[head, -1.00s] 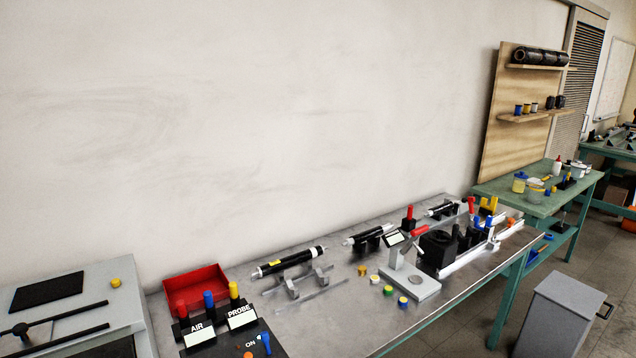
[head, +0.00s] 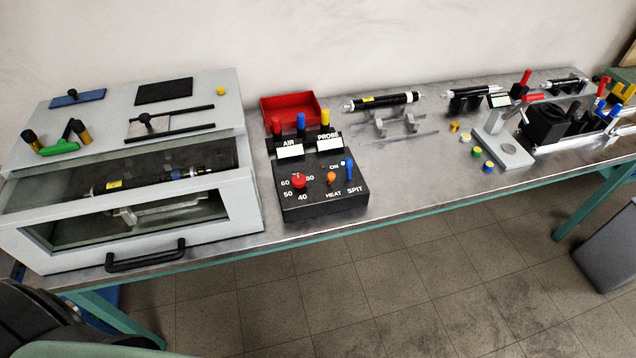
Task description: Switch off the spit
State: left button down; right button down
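A black control box (head: 325,203) stands on the metal bench in the head view, right of a grey oven. Its sloped top carries a blue lever switch (head: 349,170) by the label SPIT, with ON printed just left of its top. The blue lever points up toward ON. An orange switch (head: 331,177) stands by the label HEAT, and a red dial (head: 299,181) sits among temperature numbers. The oven (head: 226,161) has a window front and a black tube (head: 135,182) lying inside. Neither of my grippers shows in the head view.
A red tray (head: 290,106) and AIR and PROBE displays stand behind the box. A grey stand (head: 503,150) and small coloured pots are to the right. The bench front (head: 400,202) right of the box is clear. The oven handle (head: 146,256) juts forward.

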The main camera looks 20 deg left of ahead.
aim_at(348, 161)
jog(key=i+l, duration=0.1)
jog(key=l, duration=0.65)
jog(key=i+l+u, duration=0.1)
jog(key=l, duration=0.65)
jog(key=i+l, duration=0.1)
jog(key=l, duration=0.65)
